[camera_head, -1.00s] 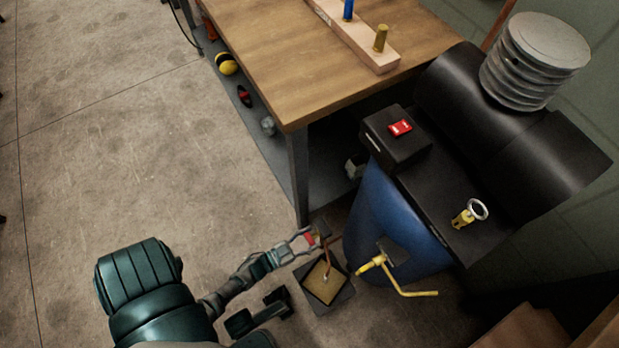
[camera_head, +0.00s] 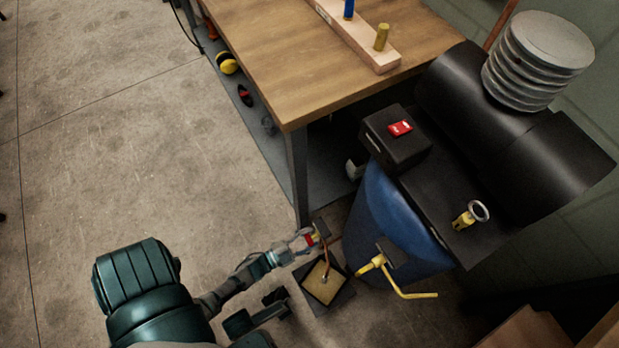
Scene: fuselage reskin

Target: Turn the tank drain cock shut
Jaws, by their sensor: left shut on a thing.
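The blue tank (camera_head: 395,225) stands at the right of the head view. At its lower left is the small drain cock (camera_head: 316,237), with a red and yellow part showing, above a thin copper-coloured tube (camera_head: 326,262). The tube hangs down into a dark square pan (camera_head: 346,296) with a tan inside. My left gripper (camera_head: 313,239) comes in from the left and is shut on the drain cock. Its fingers hide much of the cock, so I cannot tell its exact angle. My right gripper is not in view.
A yellow bent lever (camera_head: 405,293) sticks out from the tank just right of the pan. A wooden workbench (camera_head: 290,60) with a metal leg (camera_head: 299,180) stands behind. A black box with a red switch (camera_head: 400,128) sits on top. The floor at left is clear.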

